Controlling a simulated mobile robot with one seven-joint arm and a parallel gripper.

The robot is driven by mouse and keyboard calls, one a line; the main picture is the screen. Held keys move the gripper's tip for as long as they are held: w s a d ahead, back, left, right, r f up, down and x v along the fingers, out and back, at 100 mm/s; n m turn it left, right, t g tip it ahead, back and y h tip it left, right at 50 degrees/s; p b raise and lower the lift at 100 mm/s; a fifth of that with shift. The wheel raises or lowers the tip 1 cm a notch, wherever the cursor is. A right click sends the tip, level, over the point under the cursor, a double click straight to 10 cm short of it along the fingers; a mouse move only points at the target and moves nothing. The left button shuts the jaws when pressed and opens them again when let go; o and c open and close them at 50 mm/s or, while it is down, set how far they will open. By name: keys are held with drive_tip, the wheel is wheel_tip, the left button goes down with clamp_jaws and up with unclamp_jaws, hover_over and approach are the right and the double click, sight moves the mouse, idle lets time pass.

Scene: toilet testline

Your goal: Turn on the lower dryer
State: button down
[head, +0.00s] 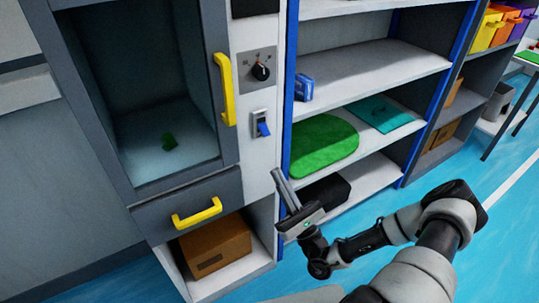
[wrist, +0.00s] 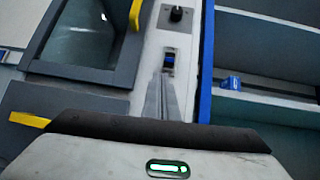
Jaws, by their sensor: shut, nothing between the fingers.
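The blue switch also shows in the wrist view (wrist: 169,60). My gripper (head: 279,173) is shut and empty, its fingers pointing up toward the panel below the switch. In the wrist view the fingertips (wrist: 162,77) appear just under the switch; contact cannot be told.
A yellow-handled drawer (head: 190,208) and a cardboard box (head: 215,250) are below the dryer. To the right, a blue-edged shelf (head: 375,68) holds a green mat (head: 322,145), a teal mat (head: 380,113) and a small blue item (head: 304,89). The blue floor (head: 490,235) is open at right.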

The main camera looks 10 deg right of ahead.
sight(265, 131)
drive_tip(key=m+h, duration=0.1)
drive_tip(key=d+f+m+t+h, duration=0.1)
drive_tip(key=h, duration=0.1)
drive_tip(key=shift+w+d+f, duration=0.1)
drive_tip(key=b+x, duration=0.1)
drive_tip(key=x, duration=0.9)
drive_tip(key=shift+d+r+p, duration=0.1)
drive_tip(key=shift+r+p, duration=0.2)
drive_tip(key=shift+p, duration=0.45)
